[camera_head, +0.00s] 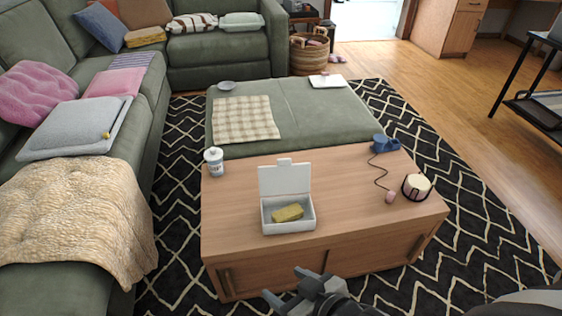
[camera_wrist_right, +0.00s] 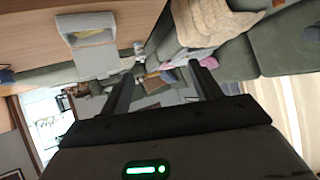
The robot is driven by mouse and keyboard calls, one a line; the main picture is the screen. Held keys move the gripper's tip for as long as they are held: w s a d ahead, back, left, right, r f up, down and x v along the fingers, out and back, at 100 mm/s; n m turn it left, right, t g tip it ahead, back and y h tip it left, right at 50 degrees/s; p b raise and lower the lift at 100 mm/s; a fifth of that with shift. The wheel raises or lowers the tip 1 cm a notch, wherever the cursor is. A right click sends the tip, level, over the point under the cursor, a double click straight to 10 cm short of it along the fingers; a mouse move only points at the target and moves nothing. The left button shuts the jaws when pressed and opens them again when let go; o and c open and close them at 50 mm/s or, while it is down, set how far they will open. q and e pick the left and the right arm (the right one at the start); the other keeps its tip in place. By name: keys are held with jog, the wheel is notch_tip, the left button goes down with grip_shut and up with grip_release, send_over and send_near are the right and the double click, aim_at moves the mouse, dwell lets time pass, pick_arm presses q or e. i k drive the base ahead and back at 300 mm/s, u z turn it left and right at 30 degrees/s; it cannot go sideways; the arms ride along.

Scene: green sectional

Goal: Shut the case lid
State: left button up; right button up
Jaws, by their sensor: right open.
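The white case (camera_head: 289,228) stands on the wooden coffee table near its front edge. Its lid (camera_head: 286,179) is open and stands upright at the back. A yellow sponge-like block (camera_head: 288,212) lies inside the case. My right gripper (camera_head: 281,285) is open and empty, in front of the table and apart from the case. In the right wrist view, the case (camera_wrist_right: 72,24) and its lid (camera_wrist_right: 98,63) show beyond the open fingers (camera_wrist_right: 162,85). My left gripper is not in view.
The wooden coffee table (camera_head: 340,220) also bears a white jar (camera_head: 214,162) at its left, and a blue object (camera_head: 385,144) and a candle in a dark holder (camera_head: 417,186) at its right. The tabletop around the case is clear. A green sofa (camera_head: 140,125) stands at the left.

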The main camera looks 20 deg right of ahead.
aim_at(286, 177)
jog(key=u, duration=2.8)
jog(key=k, duration=2.05)
jog(key=z, duration=1.65)
